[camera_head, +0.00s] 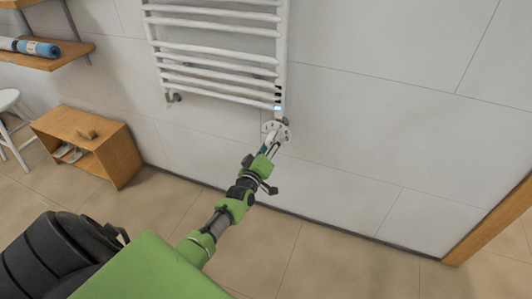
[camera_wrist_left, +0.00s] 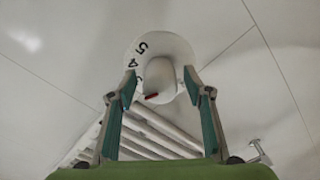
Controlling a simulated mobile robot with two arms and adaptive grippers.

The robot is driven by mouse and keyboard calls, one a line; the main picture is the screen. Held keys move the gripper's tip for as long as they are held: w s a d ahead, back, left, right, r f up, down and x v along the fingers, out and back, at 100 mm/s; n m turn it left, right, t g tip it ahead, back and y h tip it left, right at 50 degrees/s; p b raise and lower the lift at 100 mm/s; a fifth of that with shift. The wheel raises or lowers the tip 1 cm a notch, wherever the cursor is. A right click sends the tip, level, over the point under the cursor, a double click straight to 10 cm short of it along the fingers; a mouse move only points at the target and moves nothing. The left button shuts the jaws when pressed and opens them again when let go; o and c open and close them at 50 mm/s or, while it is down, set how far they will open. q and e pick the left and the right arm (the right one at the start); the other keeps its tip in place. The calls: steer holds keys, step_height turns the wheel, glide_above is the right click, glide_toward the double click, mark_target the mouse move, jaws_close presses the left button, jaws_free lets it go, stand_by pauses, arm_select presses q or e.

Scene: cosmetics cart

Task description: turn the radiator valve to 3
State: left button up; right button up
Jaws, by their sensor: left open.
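The radiator valve (camera_head: 283,124) is a white dial with dark marks at the lower right of the white towel radiator (camera_head: 218,45). In the left wrist view the valve knob (camera_wrist_left: 160,76) is a rounded white cap with a red mark, in front of a disc with black numbers. A 5 and a 4 can be read; a further number beside the left finger is partly hidden. My left gripper (camera_head: 268,146) is at the valve; in the wrist view its fingers (camera_wrist_left: 160,84) are open, one on each side of the knob. I cannot tell whether they touch it. My right gripper is not in view.
A wooden box shelf (camera_head: 112,150) stands on the floor at the left, with a white stool (camera_head: 12,108) beside it. A wall shelf (camera_head: 50,60) holds rolled towels. A wooden edge (camera_head: 495,220) is at the lower right. The wall right of the valve is bare.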

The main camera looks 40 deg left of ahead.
arm_select(q)
steer(key=v, duration=1.1)
steer(key=shift+s+d, duration=0.15)
